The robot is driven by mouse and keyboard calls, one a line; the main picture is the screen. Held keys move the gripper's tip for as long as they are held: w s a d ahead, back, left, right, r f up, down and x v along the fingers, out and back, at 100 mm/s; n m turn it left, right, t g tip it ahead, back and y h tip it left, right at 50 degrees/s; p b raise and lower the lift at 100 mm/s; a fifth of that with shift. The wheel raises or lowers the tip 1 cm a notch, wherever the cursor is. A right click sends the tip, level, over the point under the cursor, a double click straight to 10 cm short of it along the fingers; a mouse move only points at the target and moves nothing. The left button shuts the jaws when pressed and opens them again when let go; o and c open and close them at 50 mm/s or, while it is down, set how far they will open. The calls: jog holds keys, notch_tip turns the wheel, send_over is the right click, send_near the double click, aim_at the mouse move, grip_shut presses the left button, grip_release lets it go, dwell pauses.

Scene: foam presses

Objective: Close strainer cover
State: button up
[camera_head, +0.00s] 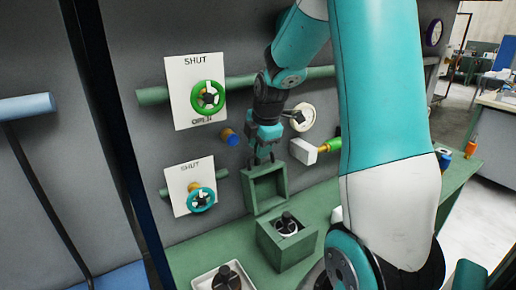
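The strainer is a green square box (276,252) on the green bench, open at the top, with a dark knobbed part (287,224) inside. Its cover, a green frame-like lid (280,187) with a recessed inner face, stands upright behind the box against the grey wall, so it is open. My gripper (263,158) points down at the top edge of the cover, close to it or touching. The fingers are small and dark here, and I cannot tell whether they are apart or closed.
A white tray (203,281) with a dark knobbed part stands at the front left. Handwheels in green (208,97), teal (201,199) and cream (302,117) are on the wall. A white block with a green-handled valve (303,151) juts out right of my gripper.

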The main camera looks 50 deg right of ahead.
jog(key=shift+x, duration=1.05)
grip_shut()
jog(key=shift+a, duration=0.1)
